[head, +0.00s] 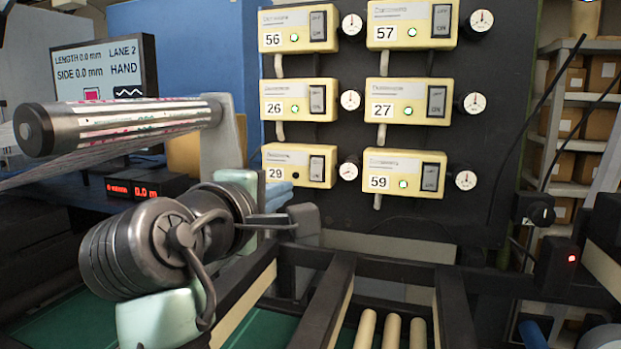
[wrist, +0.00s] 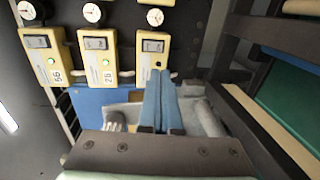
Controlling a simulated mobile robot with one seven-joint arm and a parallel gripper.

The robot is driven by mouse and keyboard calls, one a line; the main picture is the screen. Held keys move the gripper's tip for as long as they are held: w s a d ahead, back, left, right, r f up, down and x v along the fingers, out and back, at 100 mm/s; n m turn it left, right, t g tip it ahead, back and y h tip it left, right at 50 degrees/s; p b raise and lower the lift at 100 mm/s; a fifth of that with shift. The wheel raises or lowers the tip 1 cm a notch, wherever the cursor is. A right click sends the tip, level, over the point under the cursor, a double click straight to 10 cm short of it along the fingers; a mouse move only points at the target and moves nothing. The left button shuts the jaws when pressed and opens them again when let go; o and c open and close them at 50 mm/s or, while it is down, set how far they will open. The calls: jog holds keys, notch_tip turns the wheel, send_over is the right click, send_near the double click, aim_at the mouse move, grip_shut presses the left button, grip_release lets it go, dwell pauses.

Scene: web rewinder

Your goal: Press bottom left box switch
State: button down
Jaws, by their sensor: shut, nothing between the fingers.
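The bottom left box (head: 299,165) is a cream switch box marked 29, low in the left column of the dark panel. Its rocker switch (head: 316,168) is on its right part, and its small round lamp (head: 294,174) looks dark. In the wrist view the box (wrist: 153,47) appears turned, with its switch (wrist: 153,46) facing me. My gripper (wrist: 160,75) is shut and empty, its blue fingers pressed together and pointing toward the panel. In the head view my gripper (head: 282,188) is just below the left part of box 29, partly hidden by my wrist. I cannot tell whether it touches the box.
Boxes 26 (head: 299,100), 56 (head: 299,29), 27 (head: 411,101), 57 (head: 412,25) and 59 (head: 404,172) surround it, with lamps lit green. White dials (head: 349,171) stand beside the boxes. A roller (head: 118,125) and a dark frame (head: 330,300) lie around my arm.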

jog(key=p, duration=0.5)
send_near(316, 178)
jog(key=x, duration=0.5)
jog(key=shift+w+d+r, duration=0.15)
jog(key=shift+w, duration=0.05)
jog(key=shift+w+d+f+p, duration=0.1)
jog(key=shift+w+p, duration=0.15)
jog(key=shift+w, duration=0.1)
jog(key=shift+w+d+f+p, duration=0.1)
jog(key=shift+w+f+p, duration=0.1)
jog(key=shift+w, duration=0.1)
jog(key=shift+w+f+b, duration=0.15)
jog(key=shift+f+b, duration=0.05)
jog(key=shift+b, duration=0.6)
jog(key=shift+r+t, duration=0.25)
jog(key=shift+t, duration=0.05)
